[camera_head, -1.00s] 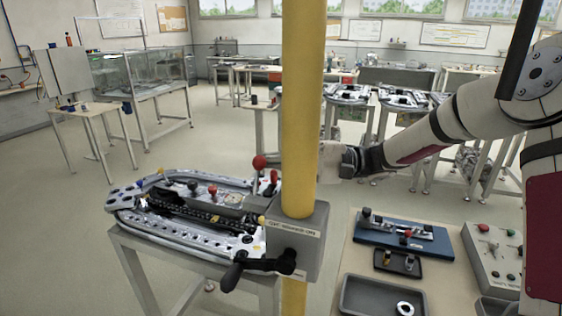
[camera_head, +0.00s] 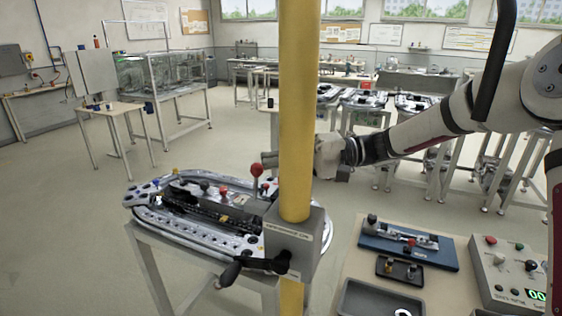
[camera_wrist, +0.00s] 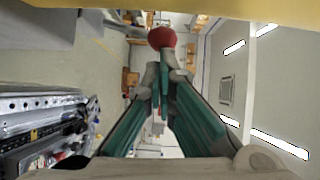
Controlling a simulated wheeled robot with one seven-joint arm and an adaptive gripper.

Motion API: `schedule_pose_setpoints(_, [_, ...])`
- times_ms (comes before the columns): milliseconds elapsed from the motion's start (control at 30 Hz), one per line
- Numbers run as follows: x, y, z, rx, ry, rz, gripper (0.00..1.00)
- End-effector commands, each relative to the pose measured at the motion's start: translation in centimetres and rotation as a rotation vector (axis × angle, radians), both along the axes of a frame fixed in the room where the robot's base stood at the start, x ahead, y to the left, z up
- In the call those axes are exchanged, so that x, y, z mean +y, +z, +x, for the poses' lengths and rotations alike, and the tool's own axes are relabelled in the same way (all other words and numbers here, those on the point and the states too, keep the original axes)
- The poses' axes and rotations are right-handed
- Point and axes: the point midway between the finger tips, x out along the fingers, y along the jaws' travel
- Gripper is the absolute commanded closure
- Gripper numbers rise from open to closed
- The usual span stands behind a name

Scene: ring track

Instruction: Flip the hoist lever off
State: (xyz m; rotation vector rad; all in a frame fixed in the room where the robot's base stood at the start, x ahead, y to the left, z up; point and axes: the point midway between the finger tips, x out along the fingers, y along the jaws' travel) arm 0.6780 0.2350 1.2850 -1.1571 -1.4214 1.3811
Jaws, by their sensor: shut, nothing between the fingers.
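A lever with a red ball knob (camera_head: 257,170) stands upright beside the grey box (camera_head: 297,245) on the yellow post. I cannot tell whether this is the hoist lever. The red knob (camera_wrist: 162,37) is also in the wrist view, just beyond my fingertips. My gripper (camera_wrist: 160,68) is shut and empty, its green-sided fingers together. In the head view my gripper (camera_head: 270,160) reaches in from the right behind the post, its tips close to the knob. I cannot tell whether they touch. A black-handled crank (camera_head: 243,266) sticks out of the box's front.
The yellow post (camera_head: 299,110) stands upright and hides part of my gripper. The oval ring track (camera_head: 160,217) lies on a stand at left, with small red and dark knobs. A workbench at lower right holds a blue fixture (camera_head: 400,243), trays and a control box (camera_head: 510,265).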

Motion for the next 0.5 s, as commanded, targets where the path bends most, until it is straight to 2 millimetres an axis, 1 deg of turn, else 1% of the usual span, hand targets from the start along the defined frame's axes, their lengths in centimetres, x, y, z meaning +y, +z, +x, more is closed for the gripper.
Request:
schedule_pose_setpoints(33, [0.2, 0.7, -0.7, -0.039, 0.002, -0.014, 1.0])
schedule_pose_setpoints(300, [0.7, 1.5, -2.0, -0.227, 0.002, -0.083, 1.0])
schedule_pose_setpoints(367, [0.7, 1.6, -2.2, -0.26, 0.002, -0.094, 1.0])
schedule_pose_setpoints(500, [0.9, 1.7, -2.5, -0.263, 0.002, -0.096, 1.0])
